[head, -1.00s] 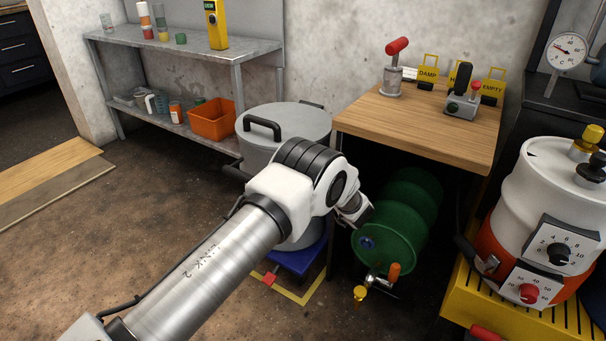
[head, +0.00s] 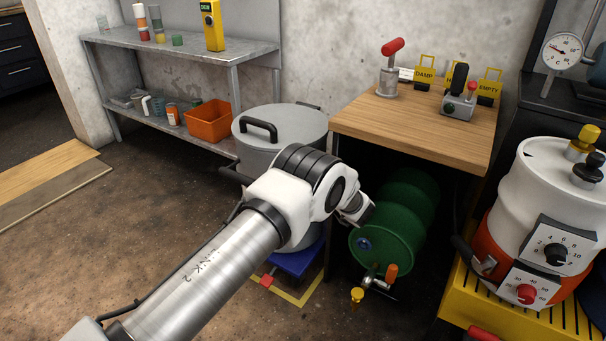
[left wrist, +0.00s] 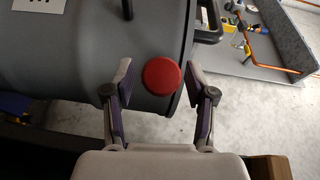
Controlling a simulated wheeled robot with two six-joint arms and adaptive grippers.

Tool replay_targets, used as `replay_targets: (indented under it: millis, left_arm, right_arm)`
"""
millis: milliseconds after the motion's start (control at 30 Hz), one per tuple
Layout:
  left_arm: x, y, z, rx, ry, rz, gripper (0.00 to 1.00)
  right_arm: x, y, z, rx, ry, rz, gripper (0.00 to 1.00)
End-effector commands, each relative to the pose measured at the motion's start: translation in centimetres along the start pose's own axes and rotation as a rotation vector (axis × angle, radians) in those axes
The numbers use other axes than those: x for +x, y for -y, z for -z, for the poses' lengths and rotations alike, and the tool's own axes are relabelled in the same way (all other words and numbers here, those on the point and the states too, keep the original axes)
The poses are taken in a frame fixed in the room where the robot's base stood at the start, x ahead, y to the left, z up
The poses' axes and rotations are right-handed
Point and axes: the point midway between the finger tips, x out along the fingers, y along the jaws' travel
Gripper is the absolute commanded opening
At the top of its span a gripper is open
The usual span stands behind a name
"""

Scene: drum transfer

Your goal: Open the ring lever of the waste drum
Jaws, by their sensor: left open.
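The grey waste drum (head: 262,157) stands behind my left arm in the head view, with a flat lid (head: 290,120) and a black lid handle (head: 259,128). In the left wrist view its grey body (left wrist: 75,45) fills the upper left. A round red knob (left wrist: 163,76), perhaps the end of the ring lever, shows beside the dark rim. My left gripper (left wrist: 161,88) is open, with one finger on each side of the red knob; I cannot tell whether they touch it. In the head view my arm hides the gripper's fingers and part of the drum. My right gripper is not in view.
A blue base (head: 295,262) is under the grey drum. A wooden table (head: 420,130) with a red-handled device (head: 391,68) stands to the right, above a green drum (head: 385,240). A white and orange drum (head: 548,195) is at far right. A metal shelf (head: 180,58) stands behind left.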

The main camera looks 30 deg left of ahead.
Motion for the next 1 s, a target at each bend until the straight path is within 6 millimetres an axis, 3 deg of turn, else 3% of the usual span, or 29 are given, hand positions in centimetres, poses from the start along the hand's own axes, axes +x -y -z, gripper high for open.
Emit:
replay_targets:
  millis: [167, 400, 600, 1000]
  left_arm:
    - [-1.9, 0.0, 0.1, 0.002, -0.004, 0.001, 0.56]
    - [-8.0, 0.1, 0.2, 0.001, -0.006, 0.002, 0.56]
    - [-11.5, 0.0, 0.1, 0.0, -0.003, 0.001, 0.56]
    - [-12.0, 0.0, 0.1, 0.0, -0.001, 0.0, 0.56]
  right_arm:
    - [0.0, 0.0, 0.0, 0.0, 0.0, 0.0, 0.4]
    - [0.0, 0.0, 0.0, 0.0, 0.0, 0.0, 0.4]
    - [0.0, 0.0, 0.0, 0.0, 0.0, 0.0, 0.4]
    - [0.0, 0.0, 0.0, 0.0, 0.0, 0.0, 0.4]
